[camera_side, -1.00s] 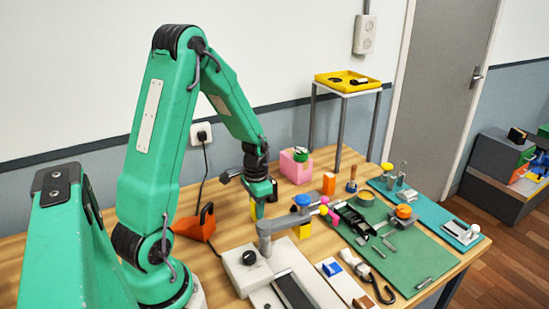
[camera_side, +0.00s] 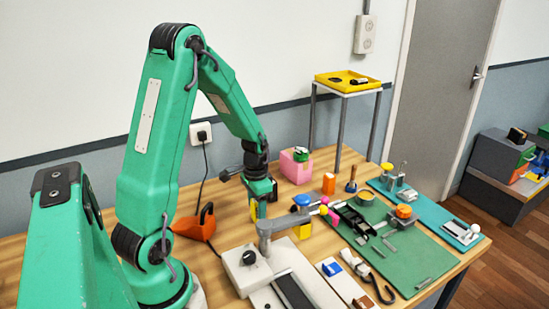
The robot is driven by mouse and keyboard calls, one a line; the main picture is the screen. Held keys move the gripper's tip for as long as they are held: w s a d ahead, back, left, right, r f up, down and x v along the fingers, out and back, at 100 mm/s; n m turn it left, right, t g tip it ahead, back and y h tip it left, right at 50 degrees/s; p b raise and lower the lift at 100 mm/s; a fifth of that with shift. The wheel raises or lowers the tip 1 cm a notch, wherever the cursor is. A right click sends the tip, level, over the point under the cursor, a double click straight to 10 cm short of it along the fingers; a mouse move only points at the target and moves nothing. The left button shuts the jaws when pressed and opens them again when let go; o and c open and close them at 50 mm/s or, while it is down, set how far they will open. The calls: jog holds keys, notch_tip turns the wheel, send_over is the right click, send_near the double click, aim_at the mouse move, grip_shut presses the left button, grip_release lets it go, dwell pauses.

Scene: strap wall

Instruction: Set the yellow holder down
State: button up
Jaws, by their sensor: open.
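The yellow holder (camera_side: 253,210) is a small upright yellow piece at the table's middle, just left of the grey clamp-like arm of the white fixture. My gripper (camera_side: 261,200) is directly over it, pointing down, with its jaws open. A dark finger hides the right part of the holder. The holder's foot appears to be at the tabletop, but the contact is too small to tell. I cannot tell whether a finger still touches it.
The white fixture (camera_side: 240,268) with a black knob stands close in front. An orange tool (camera_side: 195,226) lies to the left, and a pink box (camera_side: 296,168) stands behind. A green mat (camera_side: 408,262) with several parts fills the right. Bare wood lies left of the holder.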

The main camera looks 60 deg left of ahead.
notch_tip(320, 180, up, 12)
jog(key=shift+f, duration=0.25)
dwell(0.3)
dwell(0.5)
jog(key=s+d+r+t, duration=0.2)
jog(key=s+d+r, duration=0.2)
jog(key=d, duration=0.5)
jog(key=s+d+r+t, duration=0.3)
jog(key=s+d+r, duration=0.1)
jog(key=d+r, duration=0.3)
jog(key=shift+s+d+t, duration=0.3)
jog(key=shift+d, duration=0.7)
